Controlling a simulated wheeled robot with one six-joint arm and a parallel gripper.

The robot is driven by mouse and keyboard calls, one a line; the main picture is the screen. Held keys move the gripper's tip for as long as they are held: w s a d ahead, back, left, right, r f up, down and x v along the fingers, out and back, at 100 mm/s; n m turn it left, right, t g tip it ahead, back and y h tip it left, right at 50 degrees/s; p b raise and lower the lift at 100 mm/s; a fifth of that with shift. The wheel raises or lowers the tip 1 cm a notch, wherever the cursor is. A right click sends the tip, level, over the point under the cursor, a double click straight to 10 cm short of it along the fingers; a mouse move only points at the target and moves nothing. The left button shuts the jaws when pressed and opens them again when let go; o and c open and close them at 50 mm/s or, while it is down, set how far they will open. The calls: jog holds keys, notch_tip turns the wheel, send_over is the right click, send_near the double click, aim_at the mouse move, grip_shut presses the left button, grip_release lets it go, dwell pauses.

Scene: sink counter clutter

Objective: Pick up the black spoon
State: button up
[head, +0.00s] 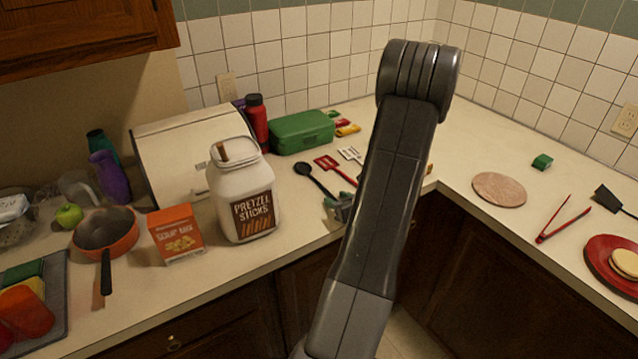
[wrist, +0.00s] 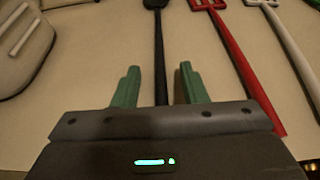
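The black spoon (head: 314,178) lies on the counter to the right of the pretzel jar, its handle pointing toward the counter's front edge. In the wrist view the spoon's handle (wrist: 161,55) runs down the middle, between the two green fingers, and its lower end is hidden behind my gripper's body. My gripper (wrist: 157,85) is open, with a finger on each side of the handle and a gap on both sides. In the head view my gripper (head: 338,208) is at the handle end, partly hidden by my arm.
A red slotted turner (wrist: 238,65) lies close to the right of the spoon, with a white utensil (wrist: 290,45) beyond it. The pretzel jar (head: 243,195) stands to the left. A green box (head: 302,132) is behind. Red tongs (head: 563,220) lie on the right counter.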

jog(key=shift+c, duration=0.2)
grip_shut()
jog(key=shift+r, duration=0.15)
